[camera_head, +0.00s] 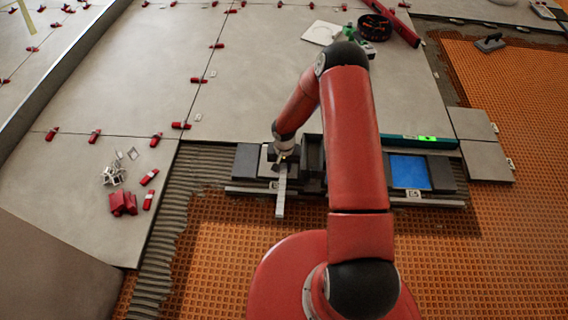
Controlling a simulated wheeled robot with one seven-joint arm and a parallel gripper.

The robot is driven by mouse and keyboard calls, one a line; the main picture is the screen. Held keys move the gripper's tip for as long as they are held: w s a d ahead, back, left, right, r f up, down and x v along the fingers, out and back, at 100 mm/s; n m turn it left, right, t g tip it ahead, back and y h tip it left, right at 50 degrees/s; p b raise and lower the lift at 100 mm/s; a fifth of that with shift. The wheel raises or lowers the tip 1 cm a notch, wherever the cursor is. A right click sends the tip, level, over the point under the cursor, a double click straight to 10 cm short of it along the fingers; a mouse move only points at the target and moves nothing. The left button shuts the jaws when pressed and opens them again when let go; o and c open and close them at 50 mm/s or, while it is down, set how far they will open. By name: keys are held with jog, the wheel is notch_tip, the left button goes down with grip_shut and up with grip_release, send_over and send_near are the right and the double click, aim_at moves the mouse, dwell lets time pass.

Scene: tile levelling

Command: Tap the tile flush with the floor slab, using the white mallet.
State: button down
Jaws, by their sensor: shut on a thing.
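My gripper (284,157) is at the end of my red arm, over the left part of the dark workstation. It is shut on a pale, narrow bar (280,195) that hangs toward the front; this looks like the white mallet, but its head cannot be told apart. A light grey piece (266,164) shows just left of the gripper, between dark blocks; it may be the tile. Whether it sits flush or touches the mallet cannot be told. The large grey floor slab (270,65) lies behind. My arm hides the middle of the workstation.
A blue pad (410,172) sits at the right of the workstation, with a teal level (405,141) behind it. Red wedges (123,203) and white clips (114,174) lie on the left slab. Orange matting (470,260) fills the front. A black round container (375,27) stands behind.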

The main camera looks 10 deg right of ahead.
notch_tip(320, 180, down, 2)
jog(key=shift+b, duration=0.4)
jog(key=shift+r+p, duration=1.4)
jog(key=shift+r, duration=1)
jog(key=shift+f, duration=0.1)
notch_tip(320, 180, down, 6)
jog(key=b, duration=0.5)
notch_tip(320, 180, up, 6)
jog(key=p, duration=0.3)
